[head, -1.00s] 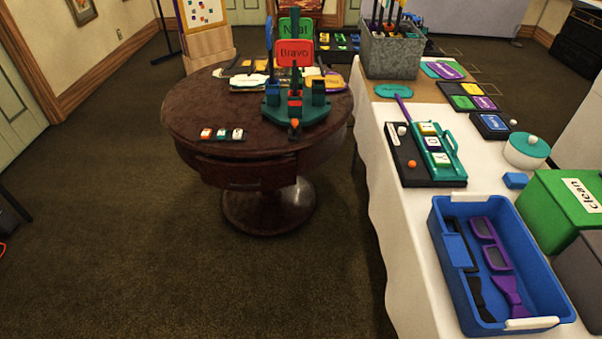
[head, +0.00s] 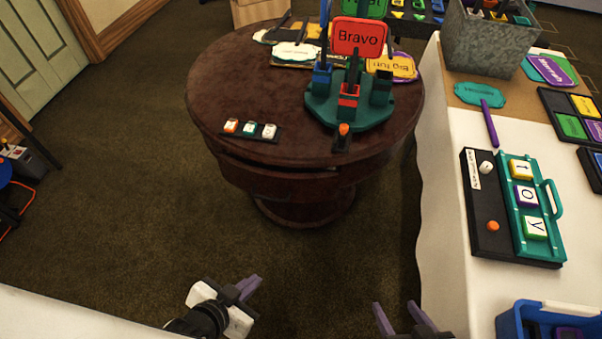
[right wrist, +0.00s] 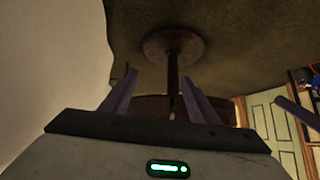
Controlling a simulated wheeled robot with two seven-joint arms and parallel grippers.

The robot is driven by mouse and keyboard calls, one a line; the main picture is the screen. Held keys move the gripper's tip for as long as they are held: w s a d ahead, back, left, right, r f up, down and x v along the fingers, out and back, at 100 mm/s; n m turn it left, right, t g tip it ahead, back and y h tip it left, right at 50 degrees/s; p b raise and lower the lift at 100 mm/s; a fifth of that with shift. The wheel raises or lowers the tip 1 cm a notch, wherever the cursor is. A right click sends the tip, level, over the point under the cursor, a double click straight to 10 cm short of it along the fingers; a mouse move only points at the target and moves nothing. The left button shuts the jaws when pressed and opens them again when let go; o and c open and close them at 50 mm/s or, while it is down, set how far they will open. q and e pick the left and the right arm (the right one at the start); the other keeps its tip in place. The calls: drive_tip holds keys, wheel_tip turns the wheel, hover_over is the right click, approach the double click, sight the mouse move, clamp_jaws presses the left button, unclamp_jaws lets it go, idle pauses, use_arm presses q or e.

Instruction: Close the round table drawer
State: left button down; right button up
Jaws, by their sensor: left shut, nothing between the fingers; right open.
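The round table (head: 225,90) is dark reddish-brown and stands in the upper middle of the head view. Its drawer front (head: 290,182) is below the top's near edge, with a dark gap above it; how far out it stands is hard to tell. My left gripper (head: 246,288) is shut and empty, low in the head view, well short of the table. My right gripper (head: 402,316) is open and empty at the bottom edge, also apart from it. In the right wrist view, the table's round foot and column (right wrist: 172,45) show beyond the open fingers (right wrist: 160,98).
On the table are a small letter strip (head: 250,131), a teal stand (head: 365,113) with signs and several flat plaques. A white-clothed table (head: 450,215) at right holds a letter tray (head: 512,215), a metal bin (head: 487,45) and a blue bin. Carpet before the round table is clear.

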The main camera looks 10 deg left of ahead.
use_arm(q)
drive_tip(key=w+m+y+b, duration=0.1)
drive_tip(key=w+m+b, duration=0.25)
drive_tip(key=m, duration=0.25)
drive_tip(key=m+t+b, duration=0.3)
drive_tip(key=m+t, duration=0.4)
drive_tip(key=m, duration=1.9)
approach(300, 182)
drive_tip(key=shift+y, duration=0.4)
drive_tip(key=x, duration=0.1)
drive_tip(key=b+x, duration=0.1)
drive_tip(key=x, duration=0.3)
drive_tip(key=shift+d+f, duration=0.15)
drive_tip(key=shift+d, duration=0.1)
drive_tip(key=shift+w, duration=0.55)
use_arm(e)
wheel_tip(300, 182, down, 6)
drive_tip(key=a, duration=0.2)
drive_tip(key=shift+f, duration=0.2)
